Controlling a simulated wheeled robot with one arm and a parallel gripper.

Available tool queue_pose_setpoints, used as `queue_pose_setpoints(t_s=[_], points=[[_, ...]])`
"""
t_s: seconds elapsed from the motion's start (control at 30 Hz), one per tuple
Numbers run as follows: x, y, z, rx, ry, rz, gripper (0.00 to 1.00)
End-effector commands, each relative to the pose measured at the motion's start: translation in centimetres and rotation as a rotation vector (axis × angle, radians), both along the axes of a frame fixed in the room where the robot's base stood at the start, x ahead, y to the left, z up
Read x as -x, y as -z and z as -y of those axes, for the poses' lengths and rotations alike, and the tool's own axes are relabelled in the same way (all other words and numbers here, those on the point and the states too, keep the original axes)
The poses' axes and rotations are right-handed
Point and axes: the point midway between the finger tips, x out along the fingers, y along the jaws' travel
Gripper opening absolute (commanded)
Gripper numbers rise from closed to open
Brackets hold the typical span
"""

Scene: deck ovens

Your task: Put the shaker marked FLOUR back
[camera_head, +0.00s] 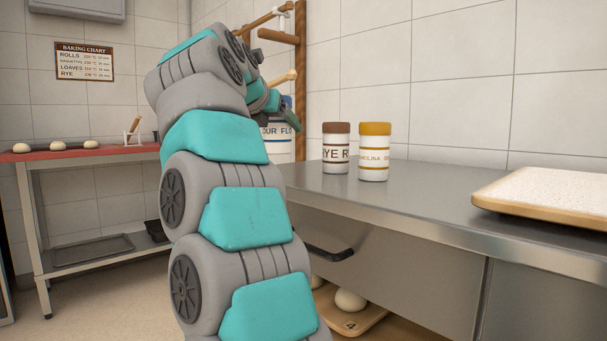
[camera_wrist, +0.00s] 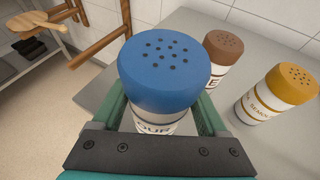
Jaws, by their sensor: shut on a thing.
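The shaker marked FLOUR has a blue cap with holes and a white body; it fills the middle of the wrist view (camera_wrist: 160,75), where part of its label shows. In the head view its label (camera_head: 277,131) shows behind my arm, at the counter's far left end. My gripper (camera_wrist: 161,118) is shut on it, one green finger on each side. In the head view my gripper (camera_head: 280,117) is partly hidden by my arm. The shaker looks upright. Its base is hidden, so I cannot tell whether it touches the counter.
A brown-capped rye shaker (camera_head: 336,148) and a yellow-capped semolina shaker (camera_head: 375,152) stand on the steel counter (camera_head: 430,200), right of the held shaker. A floured board (camera_head: 550,197) lies farther right. A wooden rack (camera_head: 300,70) stands behind. A red-topped table (camera_head: 120,149) is at left.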

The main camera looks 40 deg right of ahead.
Motion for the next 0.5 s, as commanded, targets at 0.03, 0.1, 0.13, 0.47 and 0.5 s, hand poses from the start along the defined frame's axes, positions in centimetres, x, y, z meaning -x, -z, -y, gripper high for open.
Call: queue_pose_setpoints(t_s=[0.03, 0.1, 0.13, 0.47, 0.5], points=[[0.1, 0.0, 0.1, 0.001, 0.005, 0.0, 0.06], [-0.1, 0.0, 0.7, 0.0, 0.011, 0.0, 0.06], [-0.4, 0.0, 1.1, 0.0, 0.012, 0.0, 0.06], [-4.0, 0.4, 6.3, 0.001, 0.013, -0.002, 0.06], [-4.5, 0.4, 6.9, 0.002, 0.012, -0.001, 0.06]])
